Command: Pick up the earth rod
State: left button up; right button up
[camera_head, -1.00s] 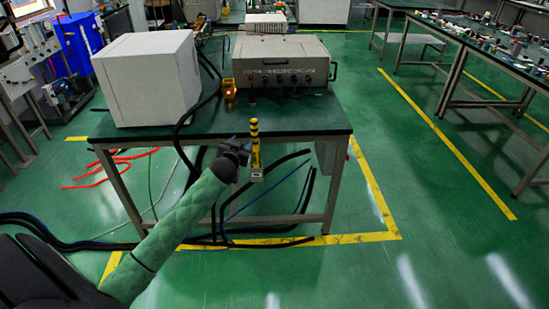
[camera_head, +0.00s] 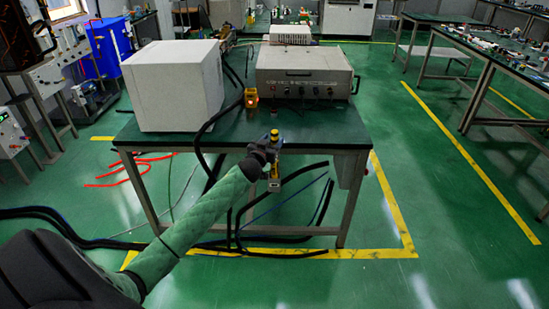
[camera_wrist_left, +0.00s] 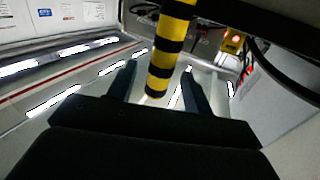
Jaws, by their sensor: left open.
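The earth rod (camera_head: 274,134) is a yellow-and-black striped rod at the front edge of the green-topped table. In the head view my left gripper (camera_head: 271,155) covers its middle, and a pale end piece shows below. In the left wrist view the striped rod (camera_wrist_left: 172,45) comes down from the top, and its end lies between the two dark fingers. My left gripper (camera_wrist_left: 160,72) is open, with a visible gap on each side of the rod. My right gripper is not in view.
On the table (camera_head: 310,125) stand a white box (camera_head: 172,85), a grey instrument case (camera_head: 305,72) with a handle, and a small yellow device (camera_head: 251,98) with an orange light. Black cables (camera_head: 205,140) hang over the table's edge. Floor to the right is clear.

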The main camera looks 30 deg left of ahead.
pick_arm(q)
jog(key=shift+w+a, duration=0.15)
jog(key=shift+w, duration=0.9)
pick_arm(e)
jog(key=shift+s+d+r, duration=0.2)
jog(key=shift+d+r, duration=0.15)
pick_arm(q)
jog(key=shift+f, duration=0.1)
jog(key=shift+c, duration=0.2)
grip_shut()
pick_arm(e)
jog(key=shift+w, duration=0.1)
